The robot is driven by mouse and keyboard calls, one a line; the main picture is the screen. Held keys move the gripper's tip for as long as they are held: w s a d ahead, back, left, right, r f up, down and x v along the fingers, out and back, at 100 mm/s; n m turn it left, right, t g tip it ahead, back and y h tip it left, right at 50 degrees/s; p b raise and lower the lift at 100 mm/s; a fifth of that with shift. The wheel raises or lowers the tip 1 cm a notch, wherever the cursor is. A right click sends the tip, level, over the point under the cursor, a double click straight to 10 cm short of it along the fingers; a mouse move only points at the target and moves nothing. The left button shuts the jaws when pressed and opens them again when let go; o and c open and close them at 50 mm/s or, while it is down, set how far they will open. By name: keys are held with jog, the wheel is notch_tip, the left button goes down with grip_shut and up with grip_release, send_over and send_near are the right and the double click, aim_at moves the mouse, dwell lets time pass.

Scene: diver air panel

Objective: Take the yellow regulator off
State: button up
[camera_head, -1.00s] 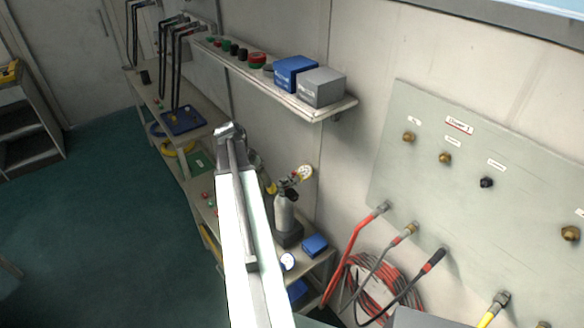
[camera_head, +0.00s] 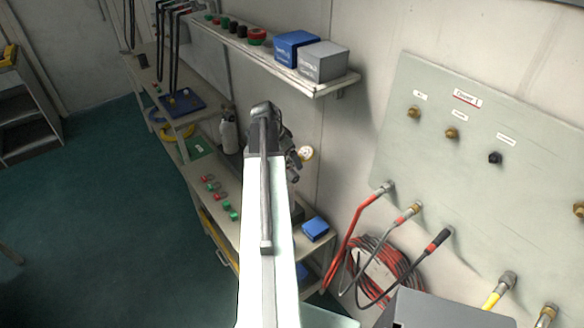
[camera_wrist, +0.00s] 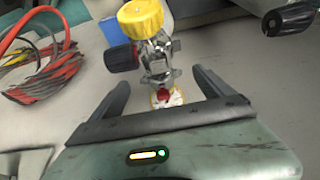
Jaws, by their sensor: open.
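In the wrist view, a regulator with a yellow cap (camera_wrist: 142,18) stands at the top middle, with a black knob (camera_wrist: 120,58) on its left. Its metal body and a small gauge (camera_wrist: 167,98) lie between the jaws. My gripper (camera_wrist: 162,82) is open, one finger on each side of the body; I see no contact. In the head view my arm covers most of the regulator and its cylinder. Only the gauge (camera_head: 305,153) and some dark fittings show right of the arm. No yellow cap shows there.
A blue box (camera_head: 315,229) sits on the bench (camera_head: 232,190), below a wall shelf (camera_head: 318,87). Coiled red hose (camera_head: 385,268) hangs at right under the valve panel (camera_head: 440,180). The green floor at left is open.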

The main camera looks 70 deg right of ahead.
jog(key=b+x, duration=0.1)
jog(key=x, duration=0.1)
jog(key=shift+d+f, duration=0.1)
jog(key=shift+f, duration=0.25)
jog(key=shift+r, duration=0.2)
grip_shut()
notch_tip(320, 180, up, 8)
jog(key=p, duration=0.7)
jog(key=shift+f+p, duration=0.25)
jog(key=shift+p, duration=0.15)
jog(key=w+a, duration=1)
jog(key=a, duration=0.5)
jog(key=shift+f, duration=0.25)
jog(key=shift+b, duration=0.3)
